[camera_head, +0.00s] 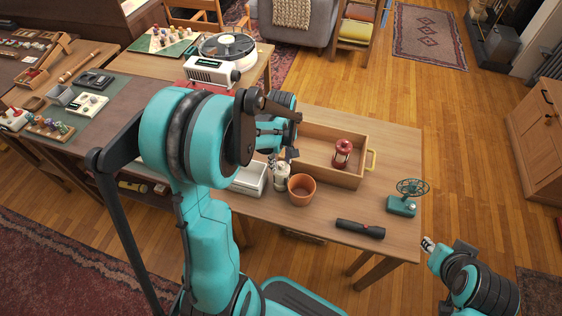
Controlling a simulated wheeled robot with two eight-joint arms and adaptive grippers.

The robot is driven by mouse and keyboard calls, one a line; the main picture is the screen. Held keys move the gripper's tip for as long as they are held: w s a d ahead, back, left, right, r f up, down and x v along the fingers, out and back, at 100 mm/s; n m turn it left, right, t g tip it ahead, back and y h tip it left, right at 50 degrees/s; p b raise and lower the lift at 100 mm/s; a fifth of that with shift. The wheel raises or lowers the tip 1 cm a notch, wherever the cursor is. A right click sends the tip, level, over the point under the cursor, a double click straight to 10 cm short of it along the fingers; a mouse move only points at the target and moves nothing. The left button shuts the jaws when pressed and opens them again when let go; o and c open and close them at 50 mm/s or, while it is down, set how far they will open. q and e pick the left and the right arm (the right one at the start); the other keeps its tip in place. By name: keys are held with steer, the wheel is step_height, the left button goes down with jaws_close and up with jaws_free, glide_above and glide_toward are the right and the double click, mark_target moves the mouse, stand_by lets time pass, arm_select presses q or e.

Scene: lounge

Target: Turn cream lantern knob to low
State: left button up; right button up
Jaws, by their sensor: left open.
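The cream lantern (281,178) stands on the wooden table, just left of a terracotta pot. Its knob is too small to make out, and its upper part is partly covered by my gripper. My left gripper (281,157) points down at the top of the cream lantern, its fingers open around or right beside it; I cannot tell whether they touch. My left arm fills the middle left of the view. My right gripper (427,243) is off the table's right end at the lower right, small, and its finger opening is unclear.
A terracotta pot (301,189) stands close to the cream lantern. A red lantern (342,153) sits in an open wooden tray (318,171) behind. A dark flashlight (360,229) and a green valve-wheel device (402,205) are at the right. A white box (247,181) is left.

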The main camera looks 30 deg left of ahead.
arm_select(q)
jaws_close()
steer(key=m, duration=0.5)
steer(key=shift+m, duration=0.4)
steer(key=m, duration=0.5)
steer(key=shift+d+m+p, duration=0.1)
steer(key=shift+m+p, duration=0.25)
steer(key=shift+m, duration=0.05)
stand_by(0.4)
